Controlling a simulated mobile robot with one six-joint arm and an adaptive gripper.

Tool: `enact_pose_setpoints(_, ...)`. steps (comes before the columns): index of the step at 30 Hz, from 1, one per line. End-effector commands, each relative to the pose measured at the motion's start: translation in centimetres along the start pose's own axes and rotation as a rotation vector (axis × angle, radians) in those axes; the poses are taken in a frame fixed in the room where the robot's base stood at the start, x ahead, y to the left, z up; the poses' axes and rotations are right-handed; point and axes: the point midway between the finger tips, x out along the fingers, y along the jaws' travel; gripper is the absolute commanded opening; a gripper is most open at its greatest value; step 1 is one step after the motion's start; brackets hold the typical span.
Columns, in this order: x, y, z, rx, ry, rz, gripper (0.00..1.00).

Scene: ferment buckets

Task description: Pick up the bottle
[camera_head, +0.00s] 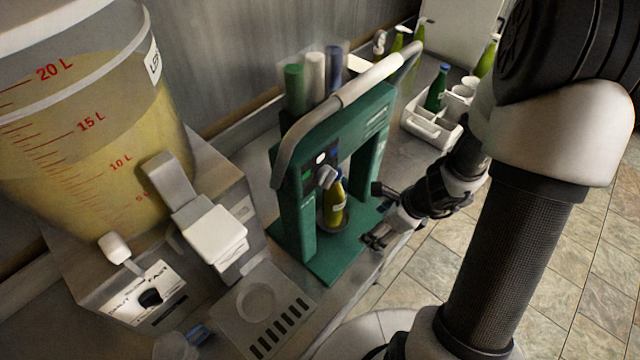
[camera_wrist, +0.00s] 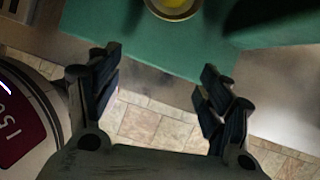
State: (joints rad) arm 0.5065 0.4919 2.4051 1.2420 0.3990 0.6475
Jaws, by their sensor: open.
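A yellow-green bottle (camera_head: 335,206) with a blue top stands upright on a round plate (camera_head: 321,222) inside the green bench device (camera_head: 296,213). My gripper (camera_head: 379,213) is to the right of the bottle, open and empty, with a gap between them. In the wrist view, the fingers of my gripper (camera_wrist: 160,85) are spread apart. The yellow round of what looks like the bottle (camera_wrist: 175,8) is cut by the top edge, above the green base (camera_wrist: 150,50). The bottle's upper part is not in that view.
A white crate (camera_head: 428,128) with a green bottle (camera_head: 437,88) stands at the back right. A large bucket (camera_head: 95,130) of yellow liquid is on the left. Open tiled floor (camera_head: 440,270) lies in front.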

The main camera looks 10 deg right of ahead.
Motion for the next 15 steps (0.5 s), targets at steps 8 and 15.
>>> enact_pose_setpoints(8,1.8,0.1,4.6,-0.008,-0.001,0.002,0.72)
enact_pose_setpoints(15,2.6,0.1,6.5,-0.005,-0.001,0.001,0.72)
